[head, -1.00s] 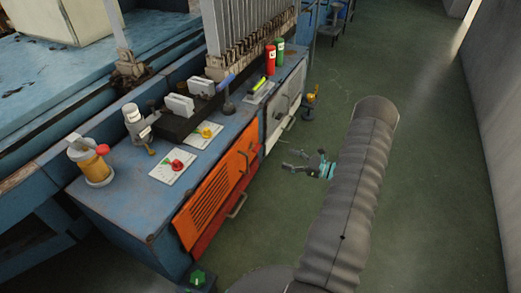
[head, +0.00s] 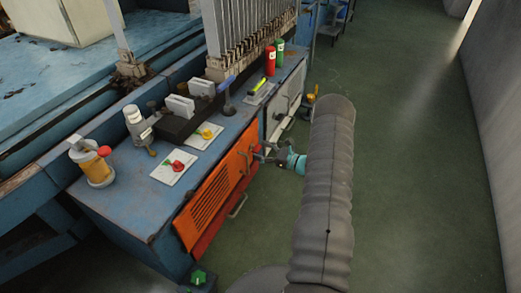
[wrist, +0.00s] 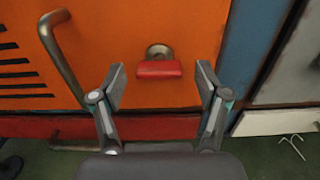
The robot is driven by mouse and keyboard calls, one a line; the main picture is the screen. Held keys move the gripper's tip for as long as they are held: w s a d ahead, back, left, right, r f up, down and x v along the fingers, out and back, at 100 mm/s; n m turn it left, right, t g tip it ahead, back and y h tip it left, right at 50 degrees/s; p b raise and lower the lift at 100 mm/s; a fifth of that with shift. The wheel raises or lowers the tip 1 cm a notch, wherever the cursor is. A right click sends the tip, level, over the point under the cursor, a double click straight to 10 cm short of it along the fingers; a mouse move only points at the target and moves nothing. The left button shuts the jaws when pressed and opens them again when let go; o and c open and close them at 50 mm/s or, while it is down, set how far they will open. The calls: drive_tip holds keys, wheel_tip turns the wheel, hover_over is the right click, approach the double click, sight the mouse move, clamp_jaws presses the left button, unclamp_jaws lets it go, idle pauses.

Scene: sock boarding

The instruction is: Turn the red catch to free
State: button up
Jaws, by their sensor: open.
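In the wrist view a red catch (wrist: 159,69) hangs below a round metal boss (wrist: 159,51) on the orange door (wrist: 190,25). The catch lies flat, its long side level. My gripper (wrist: 160,80) is open, with one finger to the left and one to the right of the catch; both look apart from it. In the head view my gripper (head: 262,154) is in front of the right part of the orange door (head: 215,195), and the catch cannot be made out there.
A bent metal handle (wrist: 62,60) stands out from the door left of my gripper. A red panel (wrist: 170,127) with another handle (wrist: 75,146) lies below. A white cabinet door (head: 284,112) is to the right. The green floor (head: 420,170) is clear.

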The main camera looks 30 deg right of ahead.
drive_tip(key=shift+w+a, duration=0.3)
drive_tip(key=shift+w, duration=0.05)
drive_tip(key=c, duration=1.2)
drive_tip(key=shift+o, duration=0.2)
drive_tip(key=shift+d+f+b, duration=0.1)
drive_tip(key=shift+b, duration=0.3)
drive_tip(key=n+b, duration=1.1)
drive_tip(key=n, duration=0.6)
drive_tip(key=shift+n+b, duration=0.3)
drive_tip(key=shift+b, duration=0.05)
drive_tip(key=shift+n, duration=0.3)
